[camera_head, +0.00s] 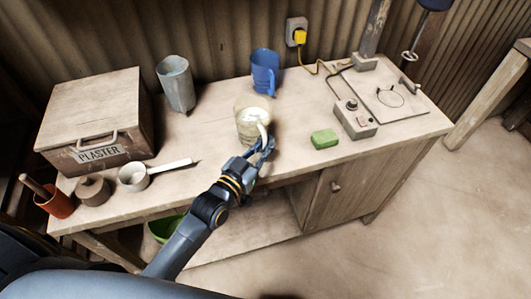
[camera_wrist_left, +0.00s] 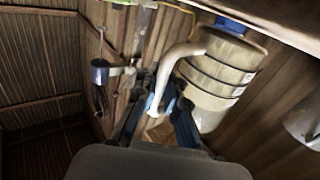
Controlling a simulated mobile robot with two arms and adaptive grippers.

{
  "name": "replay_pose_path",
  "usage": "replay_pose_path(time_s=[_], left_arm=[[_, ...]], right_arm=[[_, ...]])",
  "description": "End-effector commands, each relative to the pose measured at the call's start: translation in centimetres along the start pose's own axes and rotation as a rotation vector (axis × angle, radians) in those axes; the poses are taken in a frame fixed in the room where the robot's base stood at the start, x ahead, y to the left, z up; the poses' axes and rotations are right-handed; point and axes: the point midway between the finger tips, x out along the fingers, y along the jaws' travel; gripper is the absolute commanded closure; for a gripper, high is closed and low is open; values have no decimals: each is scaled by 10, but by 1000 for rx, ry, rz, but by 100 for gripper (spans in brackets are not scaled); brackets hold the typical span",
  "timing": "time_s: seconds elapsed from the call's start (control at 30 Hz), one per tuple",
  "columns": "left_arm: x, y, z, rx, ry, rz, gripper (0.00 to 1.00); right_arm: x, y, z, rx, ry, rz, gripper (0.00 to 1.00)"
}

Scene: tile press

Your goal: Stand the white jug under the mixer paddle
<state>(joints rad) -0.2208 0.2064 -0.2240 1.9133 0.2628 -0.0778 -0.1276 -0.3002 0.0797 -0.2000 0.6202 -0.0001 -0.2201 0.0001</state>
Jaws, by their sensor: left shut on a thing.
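The white jug (camera_head: 248,122) is near the middle of the bench, its handle toward me; it looks cream, with pale contents. My left gripper (camera_head: 264,147) is shut on its handle (camera_wrist_left: 176,62); the jug body (camera_wrist_left: 218,72) is beside the fingers (camera_wrist_left: 160,112) in the left wrist view. I cannot tell whether its base touches the bench. The mixer paddle (camera_head: 409,55) hangs at the back right below a dark blue motor (camera_head: 435,4). Below it is a base board (camera_head: 391,98) with a dark ring marking (camera_head: 390,96). My right gripper is out of view.
A blue jug (camera_head: 265,72) and a grey jug (camera_head: 176,84) stand behind. A green sponge (camera_head: 324,139) and a control box (camera_head: 355,119) lie between the white jug and the board. A plaster box (camera_head: 97,115), scoop (camera_head: 134,177) and red pot (camera_head: 58,202) are left.

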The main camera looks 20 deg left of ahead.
Motion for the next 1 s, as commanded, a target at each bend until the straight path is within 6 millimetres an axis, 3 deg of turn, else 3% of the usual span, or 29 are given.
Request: replay_pose_path(time_s=[0.03, 0.1, 0.47, 0.6, 0.63, 1.0], left_arm=[[0, 0, 9, 2, 7, -1, 100], [0, 0, 14, 2, 7, -1, 100], [0, 0, 15, 3, 6, 0, 100], [0, 1, 17, 0, -1, 0, 70], [0, 1, 17, 0, -1, 0, 67], [0, 0, 20, 0, 1, 0, 67]], right_arm=[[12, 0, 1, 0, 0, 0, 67], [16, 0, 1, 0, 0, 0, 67], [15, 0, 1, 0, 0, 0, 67], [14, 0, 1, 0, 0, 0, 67], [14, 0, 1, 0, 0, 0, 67], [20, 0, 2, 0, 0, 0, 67]])
